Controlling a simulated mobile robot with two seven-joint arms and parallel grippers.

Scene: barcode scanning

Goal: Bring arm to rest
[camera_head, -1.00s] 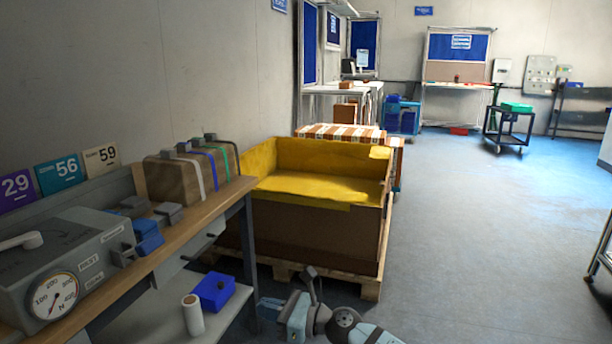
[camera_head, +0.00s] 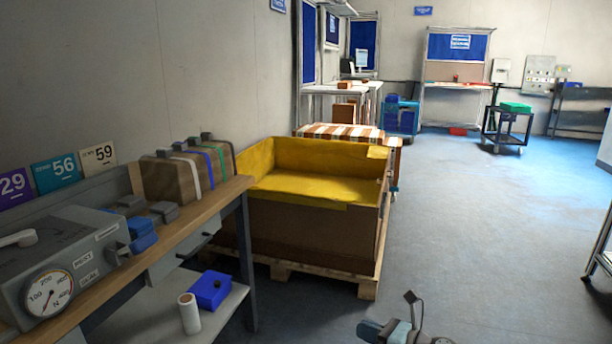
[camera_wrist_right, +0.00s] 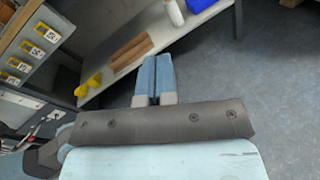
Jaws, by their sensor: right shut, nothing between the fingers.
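My right gripper (camera_head: 380,330) shows low in the head view, at the bottom edge right of centre. It is over the floor, in front of and to the right of the pallet. In the right wrist view its two light-blue fingers (camera_wrist_right: 153,80) lie side by side, shut and empty. The fingers point toward the bench's lower shelf (camera_wrist_right: 110,80). My left gripper is in neither view.
A wooden bench (camera_head: 225,192) with a grey dial device (camera_head: 70,260) stands at left. A yellow-lined box (camera_head: 310,225) sits on a wooden pallet (camera_head: 320,280). A blue box (camera_head: 210,289) and white roll (camera_head: 190,313) rest on the lower shelf.

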